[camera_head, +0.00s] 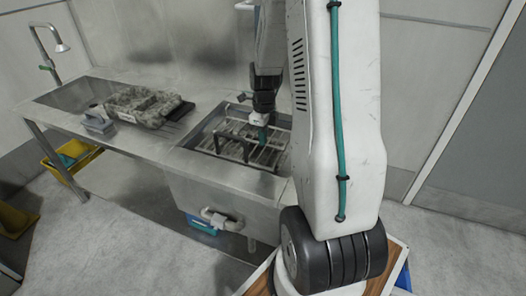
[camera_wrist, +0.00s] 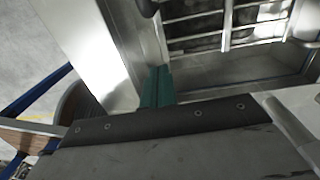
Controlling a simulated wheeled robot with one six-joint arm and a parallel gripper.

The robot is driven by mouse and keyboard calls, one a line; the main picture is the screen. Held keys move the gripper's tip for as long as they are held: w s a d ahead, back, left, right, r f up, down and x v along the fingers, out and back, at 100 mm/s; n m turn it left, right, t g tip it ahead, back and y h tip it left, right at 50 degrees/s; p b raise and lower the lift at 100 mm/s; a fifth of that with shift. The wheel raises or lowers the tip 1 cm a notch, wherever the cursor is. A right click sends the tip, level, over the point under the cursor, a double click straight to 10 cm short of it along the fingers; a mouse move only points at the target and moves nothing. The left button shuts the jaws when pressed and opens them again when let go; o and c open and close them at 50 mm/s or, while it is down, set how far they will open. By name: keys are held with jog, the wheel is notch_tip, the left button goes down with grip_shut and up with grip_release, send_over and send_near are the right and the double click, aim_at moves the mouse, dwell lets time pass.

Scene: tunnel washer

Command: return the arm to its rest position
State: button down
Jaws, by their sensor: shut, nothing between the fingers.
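My arm stands in the right half of the head view, white with a teal cable. My gripper (camera_head: 263,138) points down over the sink basin (camera_head: 185,143) with the metal rack. Its teal fingers also show in the wrist view (camera_wrist: 157,84), side by side and shut with nothing between them. In the wrist view they are near the metal rim beside the rack (camera_wrist: 215,20). Whether the fingertips touch anything cannot be told.
A grey, mottled tray-like object (camera_head: 145,107) and a small grey object (camera_head: 97,120) lie on the steel counter (camera_head: 75,108) left of the basin. A tap (camera_head: 60,45) rises at the far left. Yellow bins (camera_head: 65,160) stand below. The floor (camera_head: 450,230) at right is clear.

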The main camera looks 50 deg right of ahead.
jog(key=shift+r, duration=1.7)
jog(key=s+a+r+n, duration=0.9)
jog(key=a+n, duration=0.4)
jog(key=n, duration=0.3)
jog(key=s+a+r+n+t, duration=0.1)
jog(key=s+a+r+n, duration=0.8)
jog(key=a+n, duration=0.4)
jog(key=n, duration=0.3)
jog(key=shift+s+t+h, duration=0.3)
